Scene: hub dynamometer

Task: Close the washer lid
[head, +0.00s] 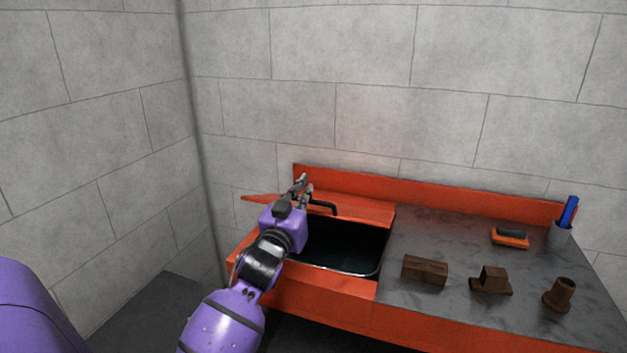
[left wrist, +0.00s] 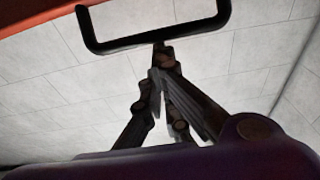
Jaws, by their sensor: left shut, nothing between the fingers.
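The washer is an orange-red basin (head: 284,288) with a dark interior, at the left end of the bench. Its orange-red lid (head: 365,212) shows behind the opening, standing raised, with the dark basin uncovered in front. A black bar handle (head: 325,207) sticks out from the lid; it also shows large at the top of the left wrist view (left wrist: 155,42). My left gripper (head: 303,182) is shut and empty, beside the handle and over the basin's left part. I cannot tell whether its fingertips (left wrist: 163,72) touch the handle. My right gripper is not in view.
On the grey worktop (head: 440,230) right of the basin stand a brown block (head: 424,270), two brown metal parts (head: 491,281) (head: 560,295), an orange-and-black brush (head: 510,238) and a grey cup (head: 560,234) with a blue item. Block walls close off the back and left.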

